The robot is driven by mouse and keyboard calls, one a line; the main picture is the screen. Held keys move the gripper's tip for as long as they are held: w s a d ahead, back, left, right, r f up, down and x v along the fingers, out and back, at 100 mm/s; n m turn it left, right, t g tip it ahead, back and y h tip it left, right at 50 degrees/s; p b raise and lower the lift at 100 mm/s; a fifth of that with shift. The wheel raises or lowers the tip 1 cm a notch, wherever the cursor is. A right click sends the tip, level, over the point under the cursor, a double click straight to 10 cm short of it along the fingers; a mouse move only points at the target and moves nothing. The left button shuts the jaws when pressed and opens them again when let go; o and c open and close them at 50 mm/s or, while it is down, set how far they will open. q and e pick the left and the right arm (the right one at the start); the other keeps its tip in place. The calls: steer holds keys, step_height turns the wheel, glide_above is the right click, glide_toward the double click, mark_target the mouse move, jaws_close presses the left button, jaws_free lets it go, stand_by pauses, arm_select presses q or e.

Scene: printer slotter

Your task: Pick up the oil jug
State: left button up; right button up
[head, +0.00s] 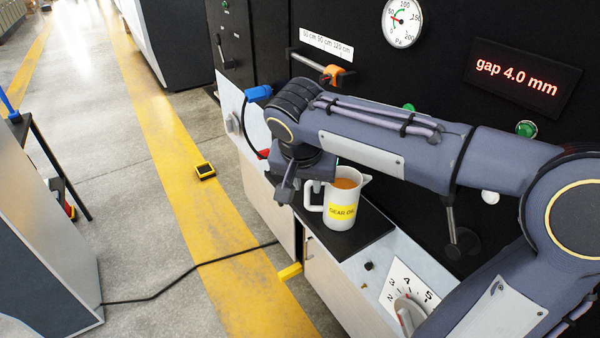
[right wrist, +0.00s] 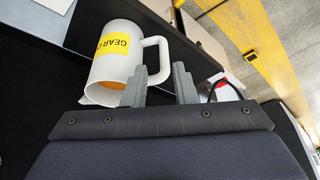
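The oil jug (head: 341,212) is a white jug with a yellow "GEAR OIL" label and orange-brown oil inside. It stands upright on a black mat (head: 357,235) on the machine's ledge, its handle toward the left. My right gripper (head: 287,192) is at the handle side of the jug. In the right wrist view the open fingers (right wrist: 160,75) stand apart, with the outer bar of the jug's handle (right wrist: 165,58) between their tips. I cannot tell whether either finger touches the handle. The jug's body (right wrist: 110,65) is left of the fingers there. My left gripper is not in view.
The black machine panel rises behind, with a gauge (head: 403,20), a "gap 4.0 mm" display (head: 522,78) and green buttons. A numbered dial (head: 408,300) sits right of the mat. A black cable (head: 160,292) crosses the floor. A blue-handled item (head: 258,93) is near my wrist.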

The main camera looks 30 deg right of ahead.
mark_target(306, 193)
steer(key=shift+w+d+f, duration=0.2)
steer(key=shift+w+f, duration=0.55)
steer(key=shift+f, duration=0.2)
steer(key=shift+p+x, duration=0.4)
steer(key=shift+x, duration=2.4)
jaws_close()
steer(key=shift+r, duration=0.1)
